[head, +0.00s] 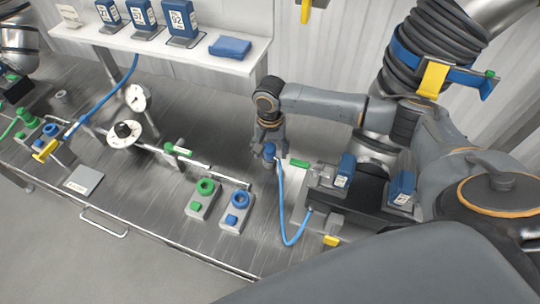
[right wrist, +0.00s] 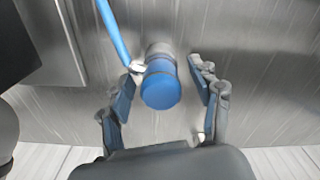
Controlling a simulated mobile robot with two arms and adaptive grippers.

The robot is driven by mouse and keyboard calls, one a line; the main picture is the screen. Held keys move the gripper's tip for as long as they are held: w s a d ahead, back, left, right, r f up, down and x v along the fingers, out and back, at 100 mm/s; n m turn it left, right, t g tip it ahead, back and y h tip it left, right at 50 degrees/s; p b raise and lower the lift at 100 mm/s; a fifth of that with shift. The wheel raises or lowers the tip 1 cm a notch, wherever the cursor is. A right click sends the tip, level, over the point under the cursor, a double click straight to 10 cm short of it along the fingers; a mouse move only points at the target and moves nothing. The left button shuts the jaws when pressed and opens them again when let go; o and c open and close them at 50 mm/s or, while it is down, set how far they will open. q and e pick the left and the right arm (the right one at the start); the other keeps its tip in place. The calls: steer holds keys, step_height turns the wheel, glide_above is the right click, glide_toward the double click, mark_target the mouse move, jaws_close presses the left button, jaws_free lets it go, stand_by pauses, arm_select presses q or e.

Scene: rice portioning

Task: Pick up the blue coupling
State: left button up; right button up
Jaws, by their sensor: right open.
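The blue coupling (head: 269,151) stands on the steel bench in the head view, with a blue hose (head: 283,210) running down from it. In the right wrist view the coupling (right wrist: 160,86) has a round blue cap and a grey lower part. My right gripper (head: 268,134) is directly over it. In the right wrist view this gripper (right wrist: 166,98) is open, with one finger on each side of the coupling. Gaps show between the blue cap and the fingers, though the left finger's tip is close to the hose end.
Grey blocks with a green ring (head: 205,187) and a blue ring (head: 239,200) stand left of the coupling. A pipe with a green handle (head: 178,150) and a dial (head: 123,133) lies farther left. A white shelf (head: 220,60) runs behind. A green piece (head: 299,163) is close at right.

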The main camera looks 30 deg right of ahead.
steer(key=shift+c, duration=0.2)
steer(key=c, duration=0.4)
jaws_close()
